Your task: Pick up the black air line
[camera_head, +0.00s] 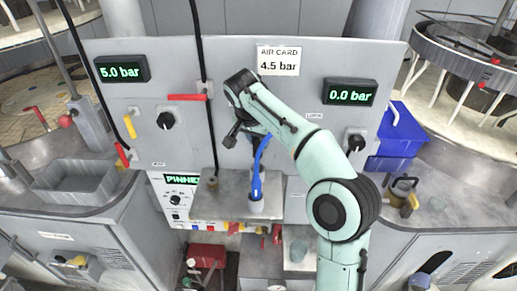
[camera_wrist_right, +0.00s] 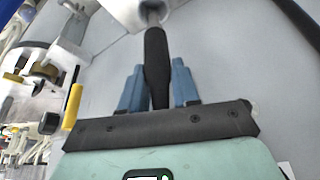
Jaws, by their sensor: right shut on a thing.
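In the head view, a thin black line (camera_head: 208,120) hangs from the top, passes behind a red lever and ends at a small fitting on the grey shelf. My right gripper (camera_wrist_right: 157,72) has blue fingers, shut around a black, handle-like piece (camera_wrist_right: 156,50) with a metal stem reaching a pale round part above. In the head view my own arm mostly hides this gripper, so I cannot tell which line the piece belongs to. My left gripper is not in view.
The grey panel carries displays (camera_head: 122,70) reading 5.0 and 0.0 bar, an AIR CARD sign (camera_head: 278,61) reading 4.5 bar, and knobs. A curved blue piece (camera_head: 257,178) stands at a pale cylinder on the shelf. A blue bin (camera_head: 402,130) is at right, a grey tray (camera_head: 75,188) at left.

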